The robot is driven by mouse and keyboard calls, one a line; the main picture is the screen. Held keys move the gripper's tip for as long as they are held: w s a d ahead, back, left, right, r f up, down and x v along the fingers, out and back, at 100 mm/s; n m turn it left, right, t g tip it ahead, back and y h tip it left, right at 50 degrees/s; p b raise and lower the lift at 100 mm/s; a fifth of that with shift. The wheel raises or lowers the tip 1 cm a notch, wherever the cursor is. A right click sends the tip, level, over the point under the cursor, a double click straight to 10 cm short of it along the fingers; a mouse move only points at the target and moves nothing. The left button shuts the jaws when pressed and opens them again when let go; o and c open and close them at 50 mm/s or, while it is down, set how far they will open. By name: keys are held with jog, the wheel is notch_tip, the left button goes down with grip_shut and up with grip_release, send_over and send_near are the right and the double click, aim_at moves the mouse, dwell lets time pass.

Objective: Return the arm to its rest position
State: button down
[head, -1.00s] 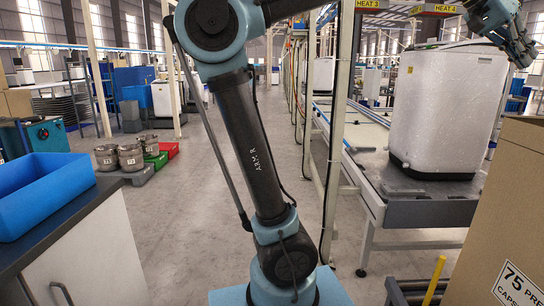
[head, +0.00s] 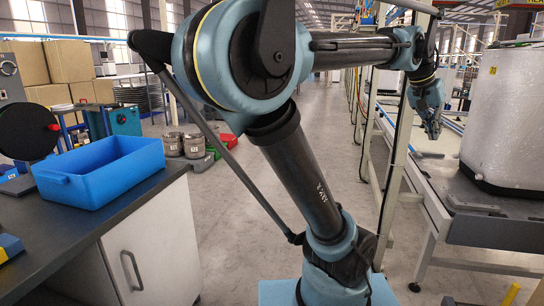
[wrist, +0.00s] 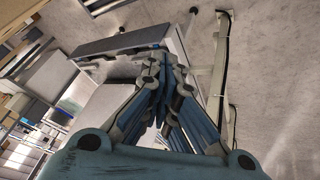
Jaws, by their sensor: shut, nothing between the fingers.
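My gripper (head: 432,125) hangs at the end of my raised arm, right of centre in the head view, pointing down. It is in front of the conveyor frame and left of a white appliance tub. In the wrist view my gripper (wrist: 160,60) has its fingers drawn together at the tips, with nothing between them. My arm is bent at the elbow at the top of the head view, with its forearm reaching right.
A blue bin (head: 105,172) stands on a dark counter (head: 80,235) at left. The white tub (head: 505,120) stands on a conveyor table (head: 490,232) at right. Metal pots (head: 193,146) sit on the floor behind. Open grey floor (head: 240,250) lies between counter and conveyor.

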jog(key=w+a+f+n+t+y, duration=0.15)
jog(key=a+f+n, duration=0.25)
jog(key=a+f, duration=0.75)
jog(key=w+a+f+n+y, duration=0.1)
jog(key=a+f+n+y, duration=0.25)
jog(key=a+f, duration=0.8)
jog(key=s+a+f+n, duration=0.3)
jog(key=s+a+f, duration=0.2)
jog(key=a, duration=0.5)
jog(key=shift+f+y, duration=0.4)
jog(key=shift+f, duration=0.1)
jog(key=shift+d+g, duration=0.1)
jog(key=shift+g, duration=0.15)
jog(key=shift+w+f, duration=0.2)
jog(key=shift+w, duration=0.2)
